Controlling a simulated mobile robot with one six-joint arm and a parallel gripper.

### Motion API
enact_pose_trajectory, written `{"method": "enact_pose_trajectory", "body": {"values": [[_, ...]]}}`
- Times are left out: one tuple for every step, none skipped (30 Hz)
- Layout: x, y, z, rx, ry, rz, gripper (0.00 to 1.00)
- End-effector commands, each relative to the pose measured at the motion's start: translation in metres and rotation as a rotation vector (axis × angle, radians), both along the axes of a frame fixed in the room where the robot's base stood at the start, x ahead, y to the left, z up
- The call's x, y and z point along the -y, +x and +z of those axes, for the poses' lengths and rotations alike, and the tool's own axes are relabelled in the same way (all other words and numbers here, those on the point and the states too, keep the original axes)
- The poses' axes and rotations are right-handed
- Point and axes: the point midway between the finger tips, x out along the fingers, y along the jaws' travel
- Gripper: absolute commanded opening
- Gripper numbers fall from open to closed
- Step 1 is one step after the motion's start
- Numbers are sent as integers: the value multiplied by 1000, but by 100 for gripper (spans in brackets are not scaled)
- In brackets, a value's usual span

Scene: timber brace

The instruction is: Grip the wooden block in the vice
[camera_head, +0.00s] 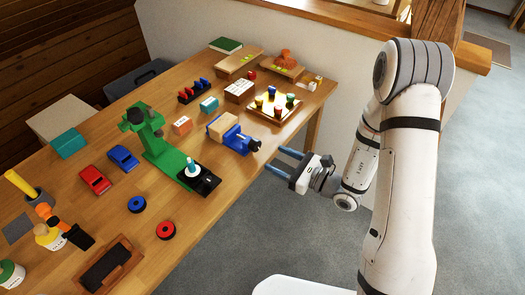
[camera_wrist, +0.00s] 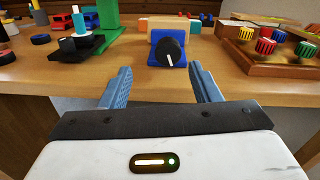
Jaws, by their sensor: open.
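The blue vice (camera_head: 236,140) sits near the right edge of the wooden table. The light wooden block (camera_head: 222,127) is at the vice's far end; I cannot tell whether the jaws clamp it. In the wrist view the vice's black knob (camera_wrist: 170,51) with a white mark faces me, the blue body (camera_wrist: 168,37) is around it, and part of the wooden block (camera_wrist: 169,22) shows behind. My gripper (camera_head: 276,163) is open and empty, just off the table edge and apart from the vice. Its two blue fingers (camera_wrist: 158,84) point toward the vice, one on each side of the knob.
A tray with coloured knobs (camera_head: 275,105) stands beyond the vice, and at right in the wrist view. A green drill-press-like stand (camera_head: 163,150) with a black base is left of the vice. An orange block (camera_head: 182,125) lies nearby. The table's front edge (camera_wrist: 60,84) lies below the vice.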

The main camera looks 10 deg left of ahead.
Motion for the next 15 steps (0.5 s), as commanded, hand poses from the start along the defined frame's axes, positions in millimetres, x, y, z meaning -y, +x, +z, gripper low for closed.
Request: {"method": "enact_pose_trajectory", "body": {"values": [[1, 3, -7, -11, 3, -22, 57], [1, 4, -9, -14, 5, -32, 57], [1, 7, -10, -16, 7, -42, 57], [-1, 8, -11, -17, 8, -45, 57], [-3, 9, -11, -17, 8, -47, 57], [-7, 11, -11, -17, 8, -49, 57], [-11, 12, -11, -16, 8, -47, 57], [-15, 13, -10, -16, 8, -46, 57], [-21, 16, -10, -16, 8, -46, 57], [-26, 17, -10, -16, 9, -45, 57], [-30, 20, -10, -16, 9, -45, 57], [-37, 22, -10, -15, 8, -45, 57], [-41, 24, -10, -15, 8, -45, 57], [-45, 26, -10, -15, 8, -46, 57], [-50, 28, -10, -16, 9, -45, 57]]}}
